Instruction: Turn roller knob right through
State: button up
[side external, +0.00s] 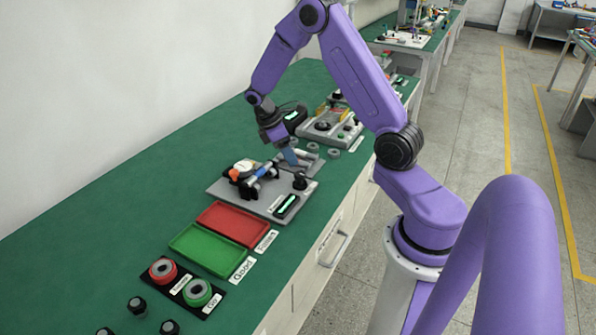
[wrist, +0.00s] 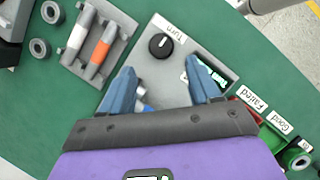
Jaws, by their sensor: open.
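The black round knob (wrist: 160,45), with a white pointer mark, sits on a grey plate (wrist: 166,74) beside a label reading "Turn". In the side external view the knob (side external: 300,182) stands at the plate's right part. My gripper (wrist: 159,68) is open, its two blue fingers apart with nothing gripped between them. The knob shows beyond the fingertips in the wrist view, apart from them. In the side external view my gripper (side external: 291,158) is above the plate's back edge, behind the knob. The roller device (side external: 245,174) stands on the plate's left part; my gripper mostly hides it in the wrist view.
A lit display (side external: 287,206) lies in front of the knob. Red (side external: 232,223) and green (side external: 206,250) trays lie nearer the camera. A grey holder with white and orange rods (wrist: 101,47) and loose grey rings (wrist: 51,12) are left in the wrist view.

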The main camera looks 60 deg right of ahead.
aim_at(300, 174)
jog(key=x, duration=0.8)
jog(key=shift+f, duration=0.1)
jog(key=c, duration=1)
